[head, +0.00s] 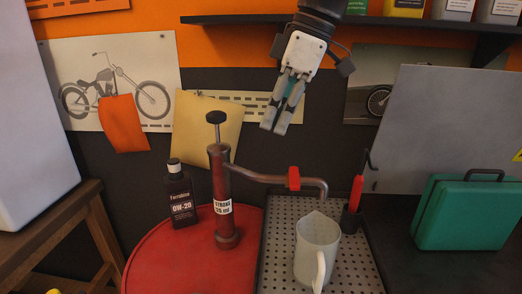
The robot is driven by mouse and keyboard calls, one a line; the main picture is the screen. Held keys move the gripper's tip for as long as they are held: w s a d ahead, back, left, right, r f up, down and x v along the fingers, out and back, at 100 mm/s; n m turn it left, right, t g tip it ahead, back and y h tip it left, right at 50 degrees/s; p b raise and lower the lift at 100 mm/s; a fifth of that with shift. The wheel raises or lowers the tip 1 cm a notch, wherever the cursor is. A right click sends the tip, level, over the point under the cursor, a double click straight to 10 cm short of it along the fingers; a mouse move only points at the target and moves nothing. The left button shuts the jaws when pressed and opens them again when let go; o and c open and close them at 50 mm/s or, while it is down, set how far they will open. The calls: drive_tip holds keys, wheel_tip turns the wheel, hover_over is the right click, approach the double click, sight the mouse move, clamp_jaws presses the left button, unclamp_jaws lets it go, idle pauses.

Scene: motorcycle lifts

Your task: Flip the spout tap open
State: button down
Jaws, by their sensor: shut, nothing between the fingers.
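A dark red hand pump (222,195) stands upright on a red drum (165,262), with its black plunger knob raised. Its spout (258,178) reaches right and bends down at the end. The red tap (294,178) sits on the spout just before the bend. A translucent jug (316,250) with a handle stands below the spout end, on a perforated metal plate (279,225). My gripper (275,120) points down, above and slightly left of the tap in the head view, apart from it. It is shut and empty.
A black oil bottle (180,198) stands left of the pump. A red-handled tool (356,193) stands in a dark holder right of the jug. A green case (465,212) sits at the right. A dark shelf (235,19) with boxes runs above, close to my arm.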

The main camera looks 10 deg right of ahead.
sight(294, 178)
drive_tip(key=shift+w, duration=0.1)
wheel_tip(294, 178, down, 9)
drive_tip(key=p, duration=0.2)
drive_tip(key=shift+d+f+p, duration=0.2)
drive_tip(key=shift+d+p, duration=0.1)
drive_tip(key=shift+p, duration=0.05)
idle(0.4)
drive_tip(key=shift+s, duration=0.2)
drive_tip(key=shift+d+n, duration=0.1)
drive_tip(key=shift+n, duration=0.3)
